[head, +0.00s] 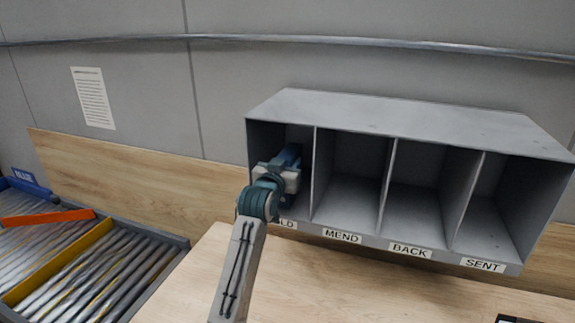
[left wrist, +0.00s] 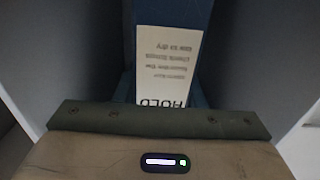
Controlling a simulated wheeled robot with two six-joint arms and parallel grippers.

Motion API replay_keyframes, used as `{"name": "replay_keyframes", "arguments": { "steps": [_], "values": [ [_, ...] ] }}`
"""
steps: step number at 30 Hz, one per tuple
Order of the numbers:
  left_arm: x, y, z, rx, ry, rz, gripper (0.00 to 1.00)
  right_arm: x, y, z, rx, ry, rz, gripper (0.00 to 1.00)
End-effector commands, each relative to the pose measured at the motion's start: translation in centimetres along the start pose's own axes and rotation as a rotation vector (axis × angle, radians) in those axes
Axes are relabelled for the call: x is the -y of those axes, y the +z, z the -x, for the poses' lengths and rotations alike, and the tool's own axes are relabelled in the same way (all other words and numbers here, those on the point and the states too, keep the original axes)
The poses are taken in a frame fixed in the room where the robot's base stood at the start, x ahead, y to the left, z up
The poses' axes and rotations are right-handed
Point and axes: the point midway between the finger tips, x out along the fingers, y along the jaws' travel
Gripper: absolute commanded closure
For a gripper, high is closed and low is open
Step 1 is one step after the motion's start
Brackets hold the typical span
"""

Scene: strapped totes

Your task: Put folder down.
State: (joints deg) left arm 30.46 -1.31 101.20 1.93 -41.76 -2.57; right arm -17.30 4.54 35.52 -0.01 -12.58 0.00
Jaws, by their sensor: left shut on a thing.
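A dark blue folder (left wrist: 172,13) with a white printed card (left wrist: 168,62) shows in the left wrist view, the card reading HOLD upside down. My left gripper (head: 290,158) is shut on the folder, inside the leftmost compartment of the grey sorter (head: 400,112) in the head view. The label under that compartment is partly covered by my arm; only "LD" (head: 287,224) shows. In the head view my gripper largely hides the folder. Whether the folder touches the compartment floor cannot be told. My right gripper is not in view.
The compartments marked MEND (head: 350,185), BACK (head: 418,205) and SENT (head: 490,228) look empty. Thin dividers separate them. A bin (head: 172,240) of files with orange and yellow dividers stands at the left.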

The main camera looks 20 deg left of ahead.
Motion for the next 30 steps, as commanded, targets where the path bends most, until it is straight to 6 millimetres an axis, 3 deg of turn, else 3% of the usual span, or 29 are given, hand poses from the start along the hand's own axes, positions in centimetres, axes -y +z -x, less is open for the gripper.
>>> {"name": "replay_keyframes", "arguments": {
  "steps": [11,12,15,25,30],
  "values": [
    [0.0,0.6,0.0,-0.003,0.0,0.0,0.93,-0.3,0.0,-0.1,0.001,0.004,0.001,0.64],
    [0.0,0.5,0.0,-0.002,0.0,0.0,0.56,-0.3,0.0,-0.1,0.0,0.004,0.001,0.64],
    [0.0,0.5,0.0,-0.001,0.0,0.0,0.42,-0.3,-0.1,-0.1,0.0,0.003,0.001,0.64],
    [0.0,0.3,0.2,-0.001,0.0,0.0,0.42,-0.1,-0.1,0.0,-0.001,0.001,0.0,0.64],
    [0.0,0.3,2.6,-0.002,0.0,0.0,0.42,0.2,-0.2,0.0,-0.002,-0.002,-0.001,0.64]
  ]
}}
